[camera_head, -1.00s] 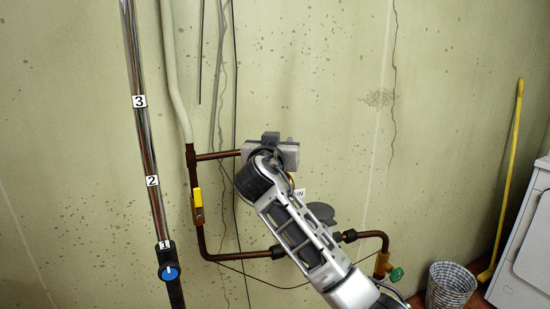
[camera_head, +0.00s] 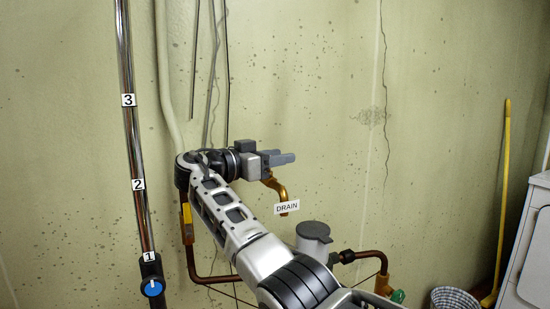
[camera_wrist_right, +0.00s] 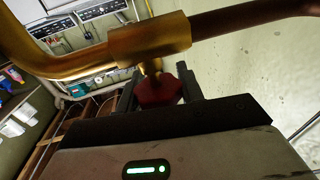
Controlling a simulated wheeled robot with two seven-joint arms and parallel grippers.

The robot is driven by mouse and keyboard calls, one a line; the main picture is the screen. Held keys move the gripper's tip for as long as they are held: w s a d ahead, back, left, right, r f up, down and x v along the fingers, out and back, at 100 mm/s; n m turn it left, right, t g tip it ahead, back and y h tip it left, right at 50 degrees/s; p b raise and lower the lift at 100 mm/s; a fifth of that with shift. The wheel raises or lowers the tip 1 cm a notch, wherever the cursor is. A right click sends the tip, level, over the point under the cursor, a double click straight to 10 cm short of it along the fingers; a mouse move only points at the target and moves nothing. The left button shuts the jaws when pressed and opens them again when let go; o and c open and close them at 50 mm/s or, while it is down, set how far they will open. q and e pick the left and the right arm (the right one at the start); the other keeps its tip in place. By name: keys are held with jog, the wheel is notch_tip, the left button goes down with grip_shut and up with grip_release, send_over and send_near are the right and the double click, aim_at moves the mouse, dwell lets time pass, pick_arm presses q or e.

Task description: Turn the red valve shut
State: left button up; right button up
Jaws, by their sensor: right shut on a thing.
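The red valve (camera_wrist_right: 160,92) shows in the wrist view as a dark red handle under a brass fitting (camera_wrist_right: 150,40) on a copper pipe. My right gripper (camera_wrist_right: 158,88) has one finger on each side of it and is shut on it. In the head view my right gripper (camera_head: 283,158) lies sideways, fingers pointing right, above the brass drain spout (camera_head: 280,190). The red handle is hidden there behind the gripper. My left gripper is not in view.
A white DRAIN tag (camera_head: 287,207) hangs by the spout. A yellow-handled valve (camera_head: 187,222) and a green-handled valve (camera_head: 397,296) sit on the copper pipework. A chrome pole (camera_head: 130,130) with numbers stands at left. A basket (camera_head: 452,298) and a white appliance (camera_head: 530,245) stand at right.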

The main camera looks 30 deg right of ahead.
jog(key=shift+s+m+g, duration=0.1)
jog(key=shift+m+g, duration=0.3)
jog(key=shift+g, duration=0.2)
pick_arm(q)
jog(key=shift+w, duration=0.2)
pick_arm(e)
jog(key=o, duration=1)
pick_arm(q)
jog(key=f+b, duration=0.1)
jog(key=b, duration=0.3)
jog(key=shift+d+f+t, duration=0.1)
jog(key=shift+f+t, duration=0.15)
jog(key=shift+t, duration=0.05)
pick_arm(e)
jog(key=s+a+r, duration=0.6)
jog(key=s+r, duration=0.6)
jog(key=r, duration=0.1)
jog(key=shift+s+a, duration=0.2)
jog(key=shift+s, duration=0.05)
